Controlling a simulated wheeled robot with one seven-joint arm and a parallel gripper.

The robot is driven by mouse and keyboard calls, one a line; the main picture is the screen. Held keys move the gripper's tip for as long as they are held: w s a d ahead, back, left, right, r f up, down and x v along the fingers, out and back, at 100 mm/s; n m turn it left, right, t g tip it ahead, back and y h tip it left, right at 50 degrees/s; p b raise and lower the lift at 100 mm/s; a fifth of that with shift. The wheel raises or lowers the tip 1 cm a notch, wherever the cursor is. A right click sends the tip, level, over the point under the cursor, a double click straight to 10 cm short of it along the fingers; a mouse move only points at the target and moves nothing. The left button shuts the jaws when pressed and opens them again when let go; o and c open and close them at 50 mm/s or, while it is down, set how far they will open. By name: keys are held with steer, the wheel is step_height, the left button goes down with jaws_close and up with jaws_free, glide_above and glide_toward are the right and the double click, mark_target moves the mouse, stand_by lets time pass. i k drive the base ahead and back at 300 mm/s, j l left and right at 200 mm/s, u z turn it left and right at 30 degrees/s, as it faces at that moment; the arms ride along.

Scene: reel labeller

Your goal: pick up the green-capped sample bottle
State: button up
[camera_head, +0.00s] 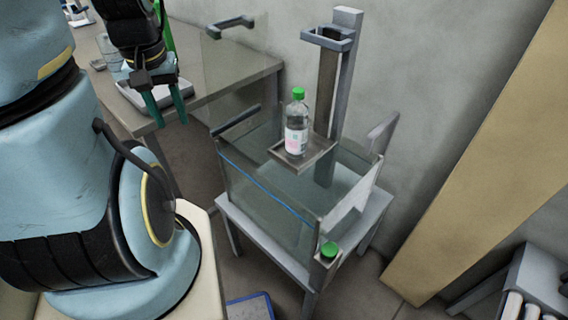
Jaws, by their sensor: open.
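The sample bottle (297,124) is clear, with a green cap and a label with a pink mark. It stands upright on a small square tray (322,158) above a glass tank (262,191). My gripper (168,108) is at the upper left, in front of the table. Its two green fingers are apart and point down, with nothing between them. It is well to the left of the bottle and does not touch it. The bottle's front is unobstructed.
A grey post (345,73) with a bracket rises behind the bottle. A table (217,88) stands at left. A tan board (470,160) leans at right.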

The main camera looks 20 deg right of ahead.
mark_target(297, 125)
steer(key=u, duration=0.5)
steer(key=k+l+u, duration=0.15)
steer(key=u, duration=0.2)
steer(key=k+l+u, duration=0.1)
steer(key=k+u, duration=0.4)
steer(key=u, duration=0.15)
steer(key=k+u, duration=0.2)
steer(key=k, duration=0.75)
